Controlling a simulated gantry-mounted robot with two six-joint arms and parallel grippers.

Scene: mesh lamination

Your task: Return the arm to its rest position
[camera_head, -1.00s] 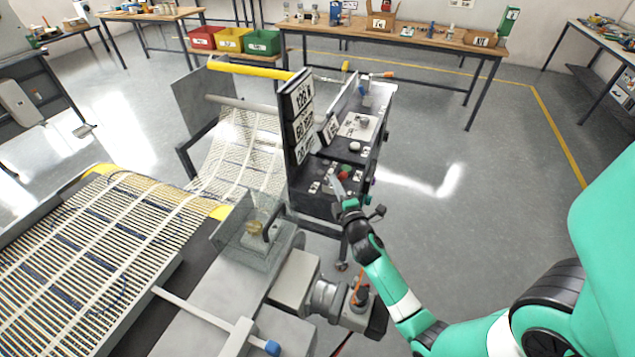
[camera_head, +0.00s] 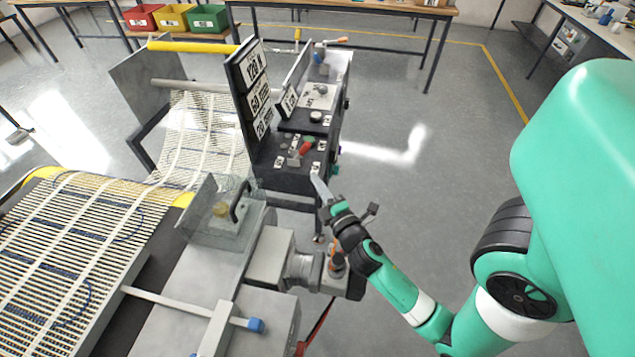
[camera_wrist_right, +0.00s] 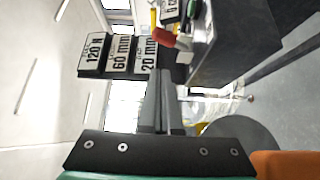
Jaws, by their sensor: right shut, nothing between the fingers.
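My right arm (camera_head: 398,288) is teal and white and reaches in from the right in the head view. Its gripper (camera_head: 319,186) is shut and empty, with the thin grey fingers pointing up beside the front of the dark control panel (camera_head: 268,180). In the right wrist view the closed fingers (camera_wrist_right: 162,105) stand in the middle, apart from the panel's edge and the red lever (camera_wrist_right: 163,38). My left gripper is not in view.
The panel carries a display (camera_head: 258,88) reading 120 N, 60 mm and 20 mm. A mesh web (camera_head: 205,140) runs into the machine, with a motor (camera_head: 300,268) below the gripper. Coloured bins (camera_head: 175,18) stand behind. Floor right of the panel is clear.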

